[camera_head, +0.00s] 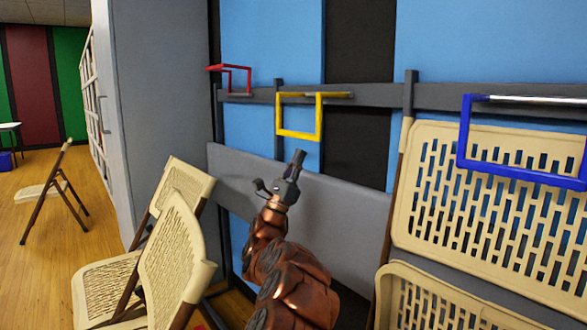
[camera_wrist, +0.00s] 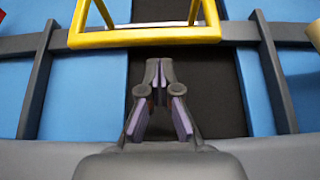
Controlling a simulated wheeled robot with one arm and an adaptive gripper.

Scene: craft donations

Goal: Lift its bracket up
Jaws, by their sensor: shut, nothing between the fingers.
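A yellow bracket (camera_head: 298,135) hangs down from the grey rail, just above my gripper (camera_head: 299,157). In the wrist view the yellow bracket (camera_wrist: 145,38) crosses the top, its lower bar in front of the rail. My gripper (camera_wrist: 157,68) is shut and empty, its fingertips close together below that bar and apart from it. A red bracket (camera_head: 230,67) is on the rail to the left. A blue bracket (camera_head: 465,130) is to the right, in front of a hanging chair. The pictures do not settle which bracket is meant.
A beige folding chair (camera_head: 488,175) hangs at the right, another (camera_head: 430,300) below it. More folding chairs (camera_head: 170,270) stand at the lower left, near my arm. A grey panel (camera_head: 340,215) lies behind my gripper. A grey cabinet (camera_head: 155,100) is at the left.

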